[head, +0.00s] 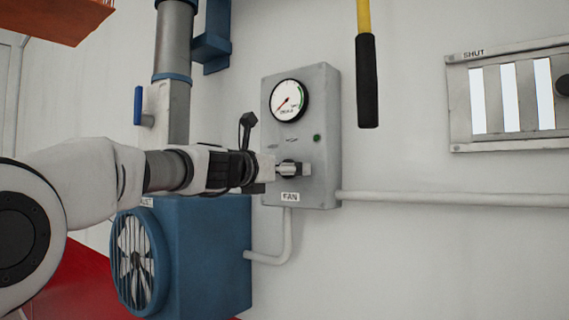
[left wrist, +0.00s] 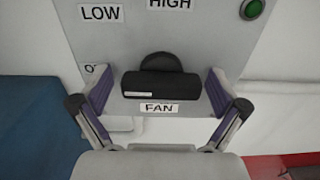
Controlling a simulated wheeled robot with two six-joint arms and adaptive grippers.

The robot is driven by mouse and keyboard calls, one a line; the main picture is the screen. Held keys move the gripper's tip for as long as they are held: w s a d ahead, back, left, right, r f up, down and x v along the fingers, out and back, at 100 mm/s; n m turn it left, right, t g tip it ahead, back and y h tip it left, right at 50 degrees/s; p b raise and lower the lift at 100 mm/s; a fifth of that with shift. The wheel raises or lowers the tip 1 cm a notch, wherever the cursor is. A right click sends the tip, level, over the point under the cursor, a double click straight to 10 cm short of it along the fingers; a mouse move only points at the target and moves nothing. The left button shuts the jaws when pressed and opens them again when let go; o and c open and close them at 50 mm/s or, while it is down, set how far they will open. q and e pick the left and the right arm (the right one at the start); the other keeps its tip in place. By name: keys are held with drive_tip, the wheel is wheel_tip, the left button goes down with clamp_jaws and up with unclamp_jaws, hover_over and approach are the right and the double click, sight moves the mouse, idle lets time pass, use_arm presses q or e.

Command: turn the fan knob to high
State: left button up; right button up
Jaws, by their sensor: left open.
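The grey control box (head: 327,160) is on the wall, with a FAN label below its knob. In the left wrist view the black fan knob (left wrist: 160,84) has its bar lying level, with a white mark on its left part. LOW (left wrist: 99,13) is printed up and left of the knob, HIGH (left wrist: 170,3) above it. A label starting with O, at its left, is partly hidden by a finger. My left gripper (left wrist: 160,108) is open, with one finger on each side of the knob and small gaps visible. In the head view this gripper (head: 291,170) covers most of the knob. My right gripper is not in view.
A round gauge (head: 289,100) and a green lamp (head: 317,138) sit above the knob. A blue fan housing (head: 206,255) stands below my left arm. A yellow and black handle (head: 367,80) hangs right of the box. A louvred vent (head: 510,95) is farther right.

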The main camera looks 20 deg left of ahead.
use_arm(q)
drive_tip(key=shift+s+a+r, duration=0.1)
drive_tip(key=shift+s, duration=0.15)
drive_tip(key=shift+c, duration=0.7)
drive_tip(key=shift+s+r, duration=0.1)
drive_tip(key=shift+s, duration=0.15)
drive_tip(key=c, duration=1)
drive_tip(key=shift+m, duration=0.4)
drive_tip(key=m+b, duration=0.1)
drive_tip(key=m, duration=0.2)
drive_tip(key=shift+m+b, duration=0.3)
drive_tip(key=shift+b, duration=0.05)
drive_tip(key=m+b, duration=0.1)
drive_tip(key=m, duration=0.3)
drive_tip(key=shift+b, duration=0.3)
drive_tip(key=m+b, duration=0.1)
drive_tip(key=m, duration=0.4)
drive_tip(key=shift+b, duration=0.3)
drive_tip(key=shift+s+m+b, duration=0.1)
drive_tip(key=shift+m+b, duration=0.6)
drive_tip(key=shift+m, duration=1.6)
drive_tip(key=shift+r, duration=0.1)
